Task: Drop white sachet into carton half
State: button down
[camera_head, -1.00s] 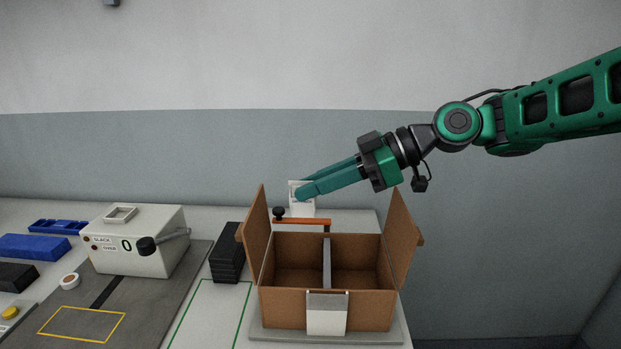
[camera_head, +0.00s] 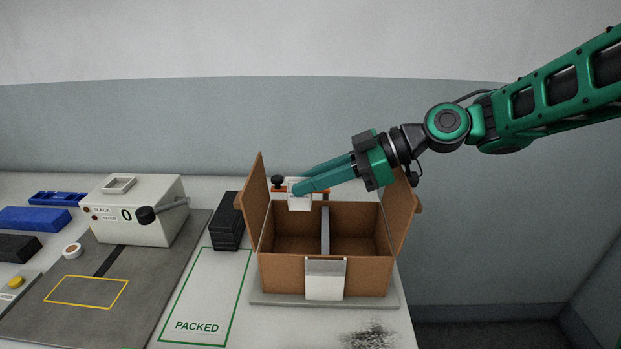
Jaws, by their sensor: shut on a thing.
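My gripper (camera_head: 297,187) reaches in from the right, with its teal fingers shut on the white sachet (camera_head: 299,203). The sachet hangs upright from the fingertips, in the picture over the back of the left half of the open carton (camera_head: 325,276). I cannot tell its exact depth or height over the carton. The carton stands on a grey base plate, with its side flaps raised. A grey divider (camera_head: 326,230) splits it into left and right halves, and both look empty where I can see inside. A white holder (camera_head: 325,279) is on the carton's front wall.
An orange bar with a black knob (camera_head: 277,181) lies behind the carton, partly hidden. A black stack (camera_head: 227,220) and a beige lever box (camera_head: 136,211) stand to the left. The green-outlined PACKED area (camera_head: 205,295) is clear. A dark speckled patch (camera_head: 369,337) lies in front.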

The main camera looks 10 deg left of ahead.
jog(key=c, duration=1.6)
grip_release()
jog(key=shift+d, duration=0.1)
jog(key=v, duration=1)
jog(key=shift+d+r, duration=0.1)
jog(key=shift+d, duration=0.2)
